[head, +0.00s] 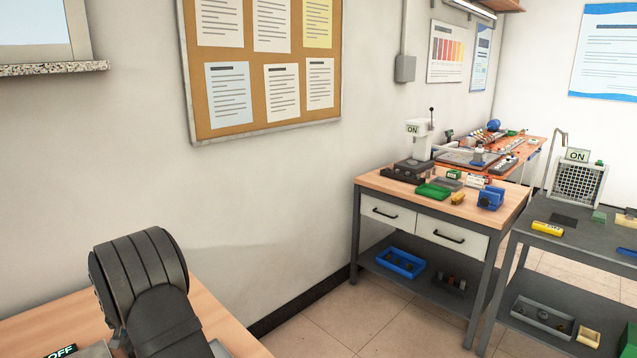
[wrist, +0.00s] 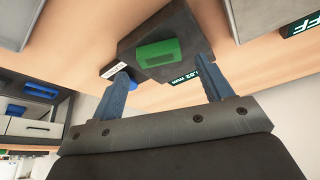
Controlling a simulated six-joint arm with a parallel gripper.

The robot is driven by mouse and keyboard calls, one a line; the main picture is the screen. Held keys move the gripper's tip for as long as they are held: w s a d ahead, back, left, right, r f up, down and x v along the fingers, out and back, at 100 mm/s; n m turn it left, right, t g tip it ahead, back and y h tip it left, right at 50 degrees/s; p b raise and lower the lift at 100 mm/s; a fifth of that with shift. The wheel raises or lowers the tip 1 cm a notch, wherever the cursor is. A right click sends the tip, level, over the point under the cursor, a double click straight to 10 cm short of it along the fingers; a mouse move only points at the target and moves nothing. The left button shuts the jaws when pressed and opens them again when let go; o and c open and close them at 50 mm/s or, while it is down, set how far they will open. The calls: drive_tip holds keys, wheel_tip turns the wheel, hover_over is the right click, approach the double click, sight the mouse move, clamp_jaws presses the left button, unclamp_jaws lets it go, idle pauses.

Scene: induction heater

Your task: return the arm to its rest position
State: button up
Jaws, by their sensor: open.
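In the wrist view my gripper (wrist: 161,68) is open, with its two blue-grey fingers spread apart. A dark block with a green part (wrist: 158,53) shows between and beyond the fingertips; I cannot tell whether the fingers touch it. In the head view a black ribbed part of my arm (head: 145,280) rises over the wooden bench at the lower left. The fingers are hidden in that view.
Labels reading "OFF" (wrist: 300,22) and a millimetre value (wrist: 205,72) show near the block. The bench top (wrist: 75,25) has bare wood beside it. In the head view a wall with a cork board (head: 262,60) stands behind; a drawer workbench (head: 430,218) stands at right.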

drive_tip(key=x, duration=0.3)
drive_tip(key=shift+f, duration=0.2)
drive_tip(key=r, duration=0.5)
drive_tip(key=shift+w+d, duration=0.1)
drive_tip(key=shift+d, duration=0.15)
drive_tip(key=w+d+r, duration=0.2)
drive_tip(key=d+r, duration=0.4)
drive_tip(key=d, duration=0.5)
drive_tip(key=s+f+n+g+y, duration=0.1)
drive_tip(key=s+f+n, duration=0.25)
drive_tip(key=s, duration=0.55)
drive_tip(key=shift+n, duration=0.35)
drive_tip(key=s+a+f, duration=0.1)
drive_tip(key=a+f, duration=0.1)
drive_tip(key=a, duration=0.1)
drive_tip(key=s+a+f, duration=0.1)
drive_tip(key=a+f, duration=0.1)
drive_tip(key=a, duration=0.2)
drive_tip(key=s+a+f, duration=0.1)
drive_tip(key=a+f, duration=0.1)
drive_tip(key=a, duration=0.1)
drive_tip(key=shift+s+a+f, duration=0.15)
drive_tip(key=shift+s+a, duration=0.15)
drive_tip(key=shift+a, duration=0.1)
drive_tip(key=shift+a+f, duration=0.2)
drive_tip(key=shift+f, duration=1.25)
